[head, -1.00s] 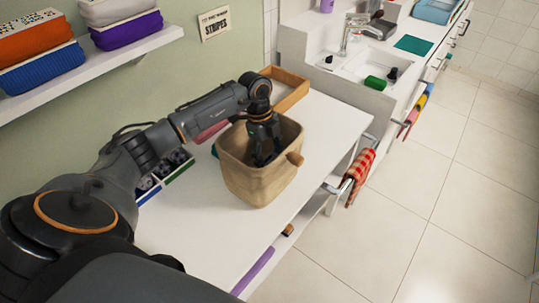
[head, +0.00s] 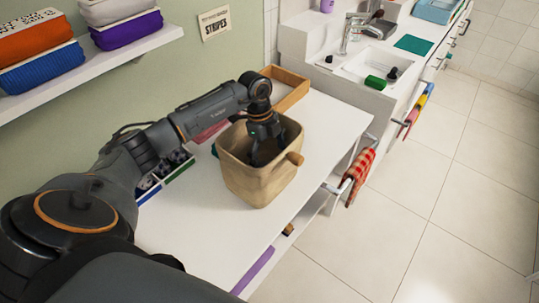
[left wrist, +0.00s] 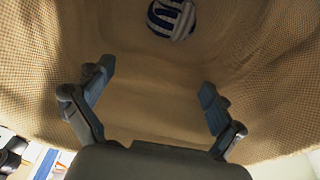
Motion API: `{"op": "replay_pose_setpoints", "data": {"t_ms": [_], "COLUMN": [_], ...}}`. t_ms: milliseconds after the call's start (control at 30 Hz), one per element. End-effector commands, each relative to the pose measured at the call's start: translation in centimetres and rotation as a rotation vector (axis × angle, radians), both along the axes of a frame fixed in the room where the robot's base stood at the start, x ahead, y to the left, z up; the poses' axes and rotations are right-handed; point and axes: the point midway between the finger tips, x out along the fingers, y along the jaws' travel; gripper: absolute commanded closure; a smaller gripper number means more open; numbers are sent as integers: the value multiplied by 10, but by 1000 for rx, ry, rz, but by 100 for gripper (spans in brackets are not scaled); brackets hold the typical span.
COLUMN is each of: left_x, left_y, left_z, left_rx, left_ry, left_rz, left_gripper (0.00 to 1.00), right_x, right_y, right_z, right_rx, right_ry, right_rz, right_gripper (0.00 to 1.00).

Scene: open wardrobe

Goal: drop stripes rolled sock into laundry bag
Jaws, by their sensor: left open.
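The laundry bag (head: 260,180) is a tan woven bag with a wooden handle, standing upright on the white counter. My left gripper (head: 265,150) reaches down into its mouth from above; its fingertips are partly hidden by the bag's wall. In the left wrist view my left gripper (left wrist: 155,95) has its two fingers wide apart with nothing between them. The striped rolled sock (left wrist: 171,18), blue and white, lies inside the bag beyond the fingertips, apart from them. The sock is hidden in the head view. My right gripper is not in view.
A wooden tray (head: 288,88) stands behind the bag, and a divided box of dark rolled items (head: 174,165) is at its left. A sink (head: 372,68) is further back. A shelf (head: 95,64) with folded cloths is at upper left. The counter's front is clear.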

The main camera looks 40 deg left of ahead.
Motion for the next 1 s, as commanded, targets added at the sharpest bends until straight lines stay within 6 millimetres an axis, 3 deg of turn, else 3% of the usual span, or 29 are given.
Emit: {"op": "replay_pose_setpoints", "data": {"t_ms": [433, 1000], "left_x": [0, 0], "left_y": [0, 0], "left_z": [6, 63], "left_rx": [0, 0], "left_ry": [-1, 0], "left_rz": [0, 0], "left_gripper": [6, 6], "right_x": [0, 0], "right_y": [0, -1], "right_z": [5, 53], "right_rx": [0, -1], "right_ry": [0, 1], "right_rz": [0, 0], "right_gripper": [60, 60]}}
